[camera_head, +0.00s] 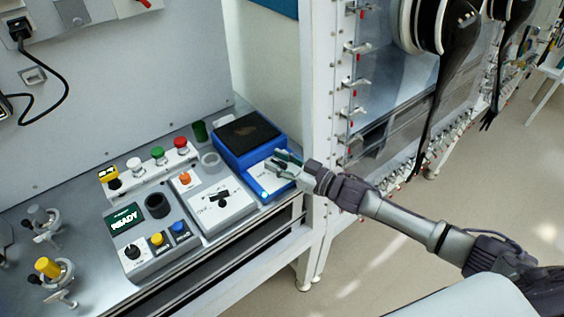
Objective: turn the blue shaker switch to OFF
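The blue shaker (229,154) stands on the bench at the middle of the head view, with a dark flat platform on top. Its sloping white front panel (262,182) faces me and carries a small blue mark low on the left. My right gripper (278,165) reaches in from the right, with its fingers over the upper right part of this panel. The fingers hide the switch area, so I cannot read the switch's position. I cannot tell whether the fingers touch it, or how far apart they are. My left gripper is not in view.
Left of the shaker sit a white device with a black knob (222,196) and a grey unit with a READY display (125,218). Colored caps (158,153) line up behind them. A white frame post (317,100) and glovebox gloves (446,70) stand to the right.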

